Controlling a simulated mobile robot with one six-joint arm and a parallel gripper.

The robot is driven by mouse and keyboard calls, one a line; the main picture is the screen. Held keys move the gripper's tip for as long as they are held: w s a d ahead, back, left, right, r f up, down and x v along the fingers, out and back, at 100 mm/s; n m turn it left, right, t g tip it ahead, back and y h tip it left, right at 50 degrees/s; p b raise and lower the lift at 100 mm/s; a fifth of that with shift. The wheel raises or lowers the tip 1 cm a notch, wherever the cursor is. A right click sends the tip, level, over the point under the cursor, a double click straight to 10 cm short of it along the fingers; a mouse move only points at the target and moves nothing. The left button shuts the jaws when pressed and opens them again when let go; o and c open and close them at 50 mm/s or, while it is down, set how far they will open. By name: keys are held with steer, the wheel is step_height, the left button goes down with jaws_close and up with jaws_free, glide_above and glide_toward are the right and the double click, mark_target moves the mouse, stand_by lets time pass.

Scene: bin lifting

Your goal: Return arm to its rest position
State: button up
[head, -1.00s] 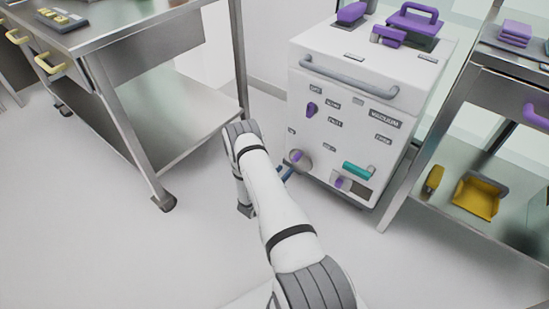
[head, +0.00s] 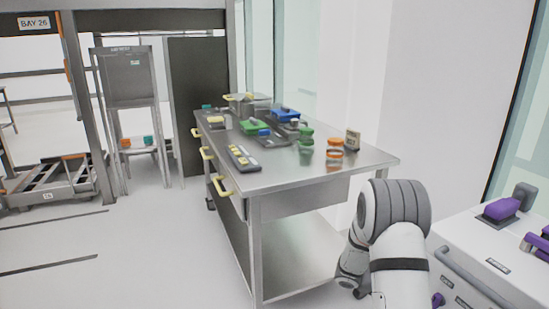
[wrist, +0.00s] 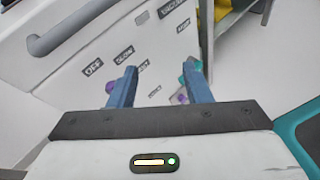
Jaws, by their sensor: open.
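My gripper (wrist: 160,82) is open and empty in the wrist view, its two blue fingers well apart. It points at the front of a white cabinet (wrist: 75,75) with black labels and a grey handle bar (wrist: 75,28). Whether the fingertips touch the cabinet I cannot tell. In the head view my arm (head: 398,245) is bent at the lower right, between a steel table and the white cabinet (head: 500,255). The gripper itself is mostly hidden behind the arm there.
The steel table (head: 275,182) stands left of my arm with jars, trays and tools on top. A bay with a low cart (head: 58,185) lies far left. Purple-handled items (head: 500,208) sit on the cabinet. The floor at left (head: 150,240) is clear.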

steer(key=s+a+r+m+t+y+p, duration=0.2)
steer(key=s+a+r+m+y+p, duration=0.2)
steer(key=a+r, duration=0.4)
steer(key=s+a+r+m+t+y+p, duration=0.2)
steer(key=s+a+r+m+y+p, duration=0.2)
steer(key=r, duration=1.1)
steer(key=s+a+r+m+t+y+p, duration=0.1)
steer(key=s+a+r+m+y+p, duration=0.4)
steer(key=s+a+r+p, duration=0.4)
steer(key=s+a+r, duration=0.2)
steer(key=s+r, duration=0.1)
steer(key=shift+a+t+y, duration=0.3)
steer(key=shift+t, duration=0.1)
steer(key=shift+c, duration=1)
